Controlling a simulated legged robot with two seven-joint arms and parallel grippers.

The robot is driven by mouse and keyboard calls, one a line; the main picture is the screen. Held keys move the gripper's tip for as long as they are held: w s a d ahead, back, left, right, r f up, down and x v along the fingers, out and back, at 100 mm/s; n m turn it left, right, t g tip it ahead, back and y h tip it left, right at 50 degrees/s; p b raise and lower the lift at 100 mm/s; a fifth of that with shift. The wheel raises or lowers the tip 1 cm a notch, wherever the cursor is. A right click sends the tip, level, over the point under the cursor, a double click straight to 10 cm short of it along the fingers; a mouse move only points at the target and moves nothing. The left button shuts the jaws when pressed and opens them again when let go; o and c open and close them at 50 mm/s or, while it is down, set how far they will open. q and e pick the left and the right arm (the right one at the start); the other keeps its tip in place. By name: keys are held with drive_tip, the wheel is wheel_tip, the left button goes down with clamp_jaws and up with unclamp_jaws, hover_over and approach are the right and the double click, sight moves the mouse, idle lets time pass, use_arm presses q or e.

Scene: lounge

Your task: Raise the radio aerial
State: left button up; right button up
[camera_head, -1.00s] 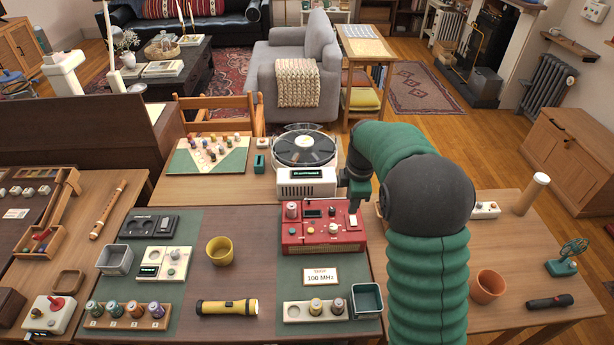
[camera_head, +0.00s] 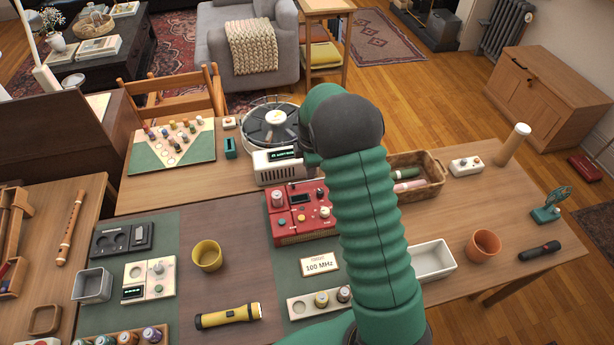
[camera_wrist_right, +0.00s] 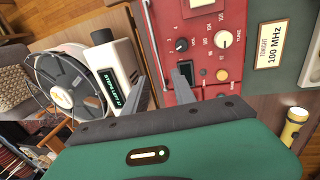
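The red radio (camera_head: 290,232) stands on the table, partly behind my right arm in the head view. Its dials and switches show in the right wrist view (camera_wrist_right: 201,62), where a thin grey rod (camera_wrist_right: 153,40), apparently the aerial, lies along the radio's edge. My right gripper (camera_wrist_right: 163,82) is open over that edge, with a gap between its fingers. The rod lines up with this gap; I cannot tell whether a finger touches it. In the head view my right arm hides the gripper's fingertips. My left gripper is not in view.
A "100 MHz" card (camera_head: 320,264) lies in front. A yellow cup (camera_head: 207,255) and yellow torch (camera_head: 228,315) are to the left. A wicker basket (camera_head: 428,168) and white tray (camera_head: 436,259) are to the right.

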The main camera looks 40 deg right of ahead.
sight(307, 182)
drive_tip(key=f, duration=0.2)
drive_tip(key=w+f, duration=0.1)
drive_tip(key=f, duration=0.1)
drive_tip(key=d+f, duration=0.1)
drive_tip(key=f, duration=0.1)
drive_tip(key=shift+w, duration=0.15)
drive_tip(key=shift+a+f, duration=0.25)
drive_tip(key=shift+a, duration=0.1)
drive_tip(key=shift+d+f, duration=0.15)
drive_tip(key=shift+d, duration=0.1)
clamp_jaws()
idle(0.5)
